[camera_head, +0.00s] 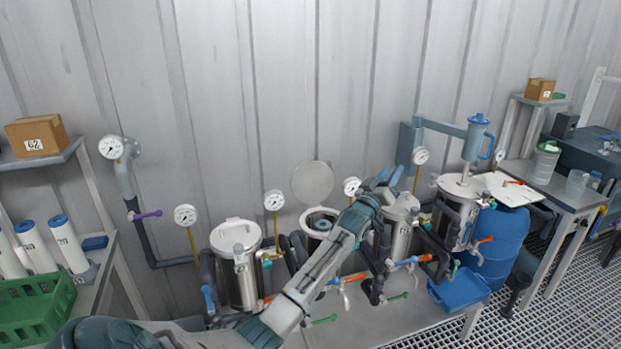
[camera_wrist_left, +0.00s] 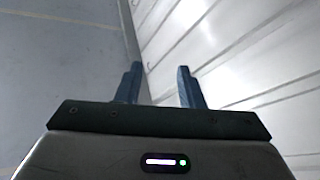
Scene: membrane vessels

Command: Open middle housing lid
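My left arm crosses in front and hides much of the vessel's body. My left gripper (camera_head: 386,176) is to the right of the raised lid, above the right housing (camera_head: 402,222), apart from the middle lid. In the left wrist view its two blue fingers (camera_wrist_left: 158,84) are spread with nothing between them. My right gripper is not in view.
The left housing (camera_head: 237,262) has its lid down. Pressure gauges (camera_head: 274,200) on thin pipes stand behind the housings, with coloured valve handles in front. A tall tank (camera_head: 465,200) and blue barrel (camera_head: 498,245) are at right. A green crate (camera_head: 38,308) is at left.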

